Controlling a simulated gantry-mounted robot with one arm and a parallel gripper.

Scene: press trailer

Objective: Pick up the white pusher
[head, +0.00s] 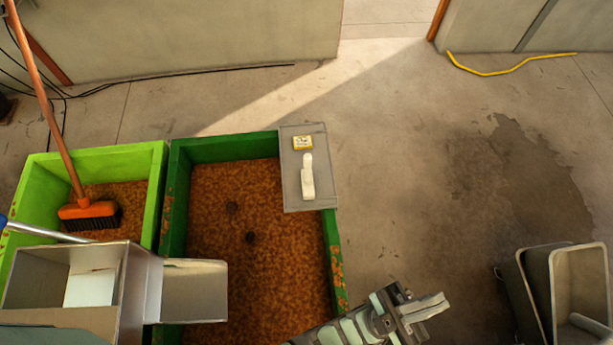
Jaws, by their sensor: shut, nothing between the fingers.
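The white pusher (307,177) lies on a grey board (291,199) set across the top right corner of the dark green bin. My gripper (441,303) is at the lower right of the bin, out over the floor side, well apart from the pusher. Its fingers are together and hold nothing. My arm enters from the bottom edge, over the bin's front right corner.
The dark green bin (177,200) holds brown pulp. A light green bin (152,180) with an orange broom (90,210) and a metal hopper (135,290) stand left. Grey crates (548,275) stand lower right; the floor between is clear.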

